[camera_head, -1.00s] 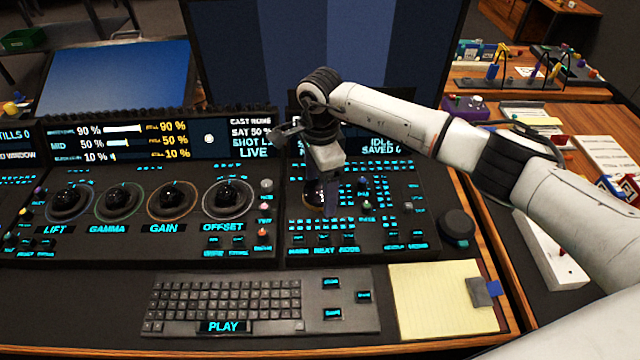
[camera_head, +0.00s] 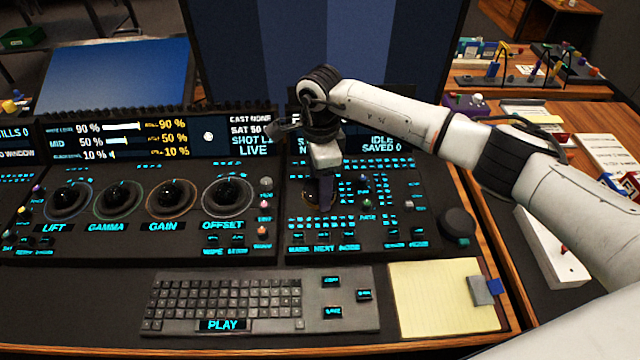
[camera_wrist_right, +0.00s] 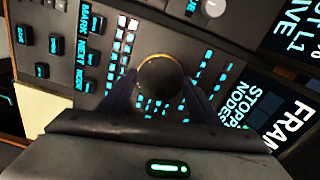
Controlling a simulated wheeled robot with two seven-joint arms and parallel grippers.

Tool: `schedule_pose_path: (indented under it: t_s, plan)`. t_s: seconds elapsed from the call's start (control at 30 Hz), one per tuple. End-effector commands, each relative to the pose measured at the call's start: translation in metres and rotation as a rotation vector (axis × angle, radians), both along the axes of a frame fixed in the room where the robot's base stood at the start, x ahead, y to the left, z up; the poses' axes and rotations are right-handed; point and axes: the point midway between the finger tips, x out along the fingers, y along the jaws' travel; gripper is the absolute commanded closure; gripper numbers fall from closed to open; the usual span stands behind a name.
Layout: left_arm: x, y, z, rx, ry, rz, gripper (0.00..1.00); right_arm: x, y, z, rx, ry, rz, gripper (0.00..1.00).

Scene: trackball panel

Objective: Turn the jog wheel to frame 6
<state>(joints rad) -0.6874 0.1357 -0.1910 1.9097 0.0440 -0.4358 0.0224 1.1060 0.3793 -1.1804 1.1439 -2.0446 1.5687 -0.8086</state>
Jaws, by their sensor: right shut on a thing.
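The jog wheel (camera_wrist_right: 163,76) is a dark round knob with a thin gold rim, in the middle of the right wrist view. My right gripper (camera_wrist_right: 161,92) has one finger on each side of it and is shut on it. In the head view my right gripper (camera_head: 321,192) points down onto the right-hand console panel (camera_head: 405,242), and its fingers hide most of the wheel. A display (camera_wrist_right: 280,115) shows cut-off words like "STOPP", "NODES" and "FRAM". The frame number is not readable. My left gripper is not in view.
Lit buttons (camera_wrist_right: 125,35) surround the wheel closely. Several trackballs (camera_head: 228,195) stand to the left. A keyboard (camera_head: 222,305) and a yellow notepad (camera_head: 435,300) lie in front. A large dark knob (camera_head: 457,225) is at the panel's right edge.

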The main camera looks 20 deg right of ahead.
Motion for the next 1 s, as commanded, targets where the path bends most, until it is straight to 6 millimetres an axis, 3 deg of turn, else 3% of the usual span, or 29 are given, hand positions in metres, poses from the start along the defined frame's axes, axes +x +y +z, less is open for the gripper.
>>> schedule_pose_path:
  t_s: [1.0]
  plan:
    - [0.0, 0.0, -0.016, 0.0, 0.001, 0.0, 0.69, -0.001, 0.001, 0.001, -0.002, -0.001, -0.939, 0.66]
